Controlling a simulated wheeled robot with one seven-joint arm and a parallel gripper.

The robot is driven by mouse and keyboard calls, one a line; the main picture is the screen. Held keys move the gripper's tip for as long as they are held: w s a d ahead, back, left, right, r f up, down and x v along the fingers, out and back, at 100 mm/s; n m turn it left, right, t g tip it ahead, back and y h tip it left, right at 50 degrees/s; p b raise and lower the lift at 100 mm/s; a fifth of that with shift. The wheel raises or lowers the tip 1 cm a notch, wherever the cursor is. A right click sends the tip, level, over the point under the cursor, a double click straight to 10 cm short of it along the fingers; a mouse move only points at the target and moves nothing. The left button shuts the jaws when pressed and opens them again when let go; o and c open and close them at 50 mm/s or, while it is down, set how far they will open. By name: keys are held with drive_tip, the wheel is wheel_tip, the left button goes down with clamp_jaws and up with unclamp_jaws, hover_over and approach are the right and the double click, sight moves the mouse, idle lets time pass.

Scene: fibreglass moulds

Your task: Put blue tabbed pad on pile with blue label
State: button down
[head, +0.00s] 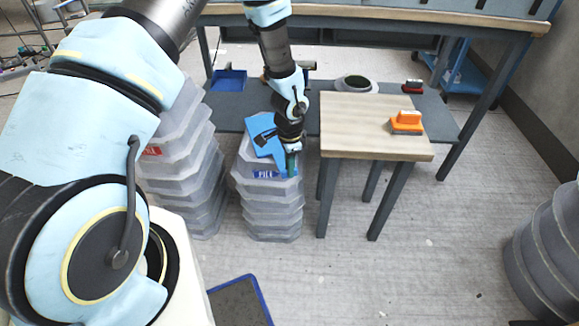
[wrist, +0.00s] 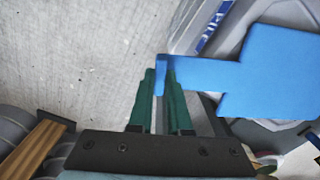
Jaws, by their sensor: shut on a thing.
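The blue tabbed pad (head: 260,132) is over the top of the pile with the blue label (head: 268,215). My gripper (head: 291,163) is shut on the pad's narrow tab, above the pile's front right part. In the wrist view, the green fingers of my gripper (wrist: 160,82) pinch the tab's end, and the wide blue pad (wrist: 275,75) extends to the right. The blue label (wrist: 211,22) shows behind the tab on the pile's side. My arm hides part of the pad in the head view. I cannot tell whether the pad touches the pile.
A taller grey pile with a red label (head: 151,152) stands close on the left. A small wooden-topped table (head: 365,135) on the right carries an orange-handled tool (head: 406,121). A large workbench (head: 400,13) stands behind. Another grey pile (head: 545,245) is at far right. Floor between is clear.

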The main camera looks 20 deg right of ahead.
drive_tip(key=shift+f, duration=0.15)
drive_tip(key=c, duration=0.9)
unclamp_jaws()
drive_tip(key=shift+o, duration=0.2)
wheel_tip(320, 180, up, 12)
drive_tip(key=shift+r, duration=0.25)
